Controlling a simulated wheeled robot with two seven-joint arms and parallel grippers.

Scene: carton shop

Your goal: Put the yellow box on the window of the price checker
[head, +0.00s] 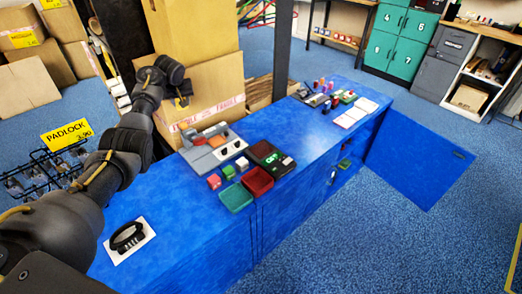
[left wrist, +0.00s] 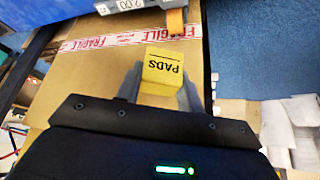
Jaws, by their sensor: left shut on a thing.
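The yellow box (left wrist: 162,68), marked PADS, is between the two grey fingers of my left gripper (left wrist: 161,84), which is shut on it. In the head view my left gripper (head: 183,100) is raised in front of the large cartons, beyond the far edge of the blue counter; the box is hard to make out there. A dark device with a green lit mark (head: 274,158) lies on the counter and may be the price checker. A grey device with an orange part (head: 212,145) stands beside it, apart from the box. My right gripper is out of view.
The blue counter (head: 180,210) holds a green tray (head: 236,197), a red tray (head: 257,182), small red and green boxes, and a black coiled item on a white card (head: 129,238). Stacked cartons (head: 205,90) and a dark post stand behind it. The counter's near left part is mostly clear.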

